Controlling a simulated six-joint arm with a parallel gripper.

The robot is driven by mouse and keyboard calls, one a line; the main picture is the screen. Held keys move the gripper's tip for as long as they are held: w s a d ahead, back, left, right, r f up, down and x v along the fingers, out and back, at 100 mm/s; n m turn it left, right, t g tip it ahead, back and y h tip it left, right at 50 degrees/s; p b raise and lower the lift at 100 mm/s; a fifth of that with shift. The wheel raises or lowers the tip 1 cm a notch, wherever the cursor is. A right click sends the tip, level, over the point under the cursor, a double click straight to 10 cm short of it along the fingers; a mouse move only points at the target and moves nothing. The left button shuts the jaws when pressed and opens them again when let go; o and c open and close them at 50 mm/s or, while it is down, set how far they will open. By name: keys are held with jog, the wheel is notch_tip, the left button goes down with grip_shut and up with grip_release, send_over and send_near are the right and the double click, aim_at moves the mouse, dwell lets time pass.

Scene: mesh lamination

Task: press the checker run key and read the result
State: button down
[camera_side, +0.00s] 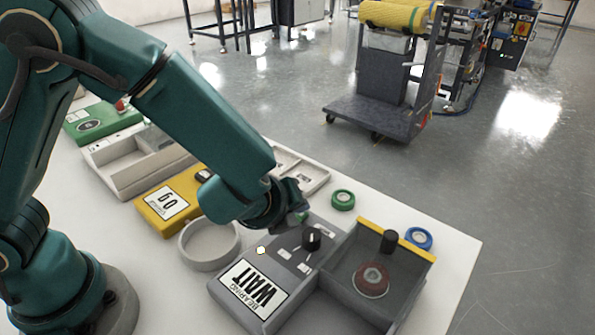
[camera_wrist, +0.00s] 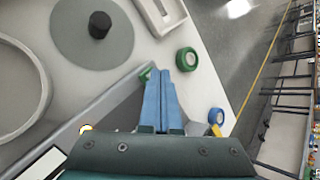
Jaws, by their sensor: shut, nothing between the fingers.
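The grey checker (camera_side: 283,248) stands at the front of the table. Its display (camera_side: 254,288) reads "BEARING WAIT". A small round lamp (camera_side: 261,250) on it looks white; it also shows in the wrist view (camera_wrist: 86,128). A bearing with a reddish-brown ring (camera_side: 371,280) lies in the checker's right-hand compartment, under a clear cover. My gripper (camera_side: 302,213) is over the checker's far edge, shut and empty, pointing down. A small green part (camera_side: 304,217), possibly the run key, shows at its tips; in the wrist view the fingers (camera_wrist: 163,76) partly hide it. I cannot tell whether they touch.
A black knob (camera_side: 312,238) stands on the checker close to my gripper. A green ring (camera_side: 343,199) and a blue ring (camera_side: 418,238) lie beyond it. A round dish (camera_side: 210,245) and a yellow box (camera_side: 170,203) reading "60" are to the left. The table's right-hand corner is clear.

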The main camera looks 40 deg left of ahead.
aim_at(298, 218)
dwell(0.4)
jog(key=shift+r, duration=0.85)
jog(key=shift+r, duration=2.5)
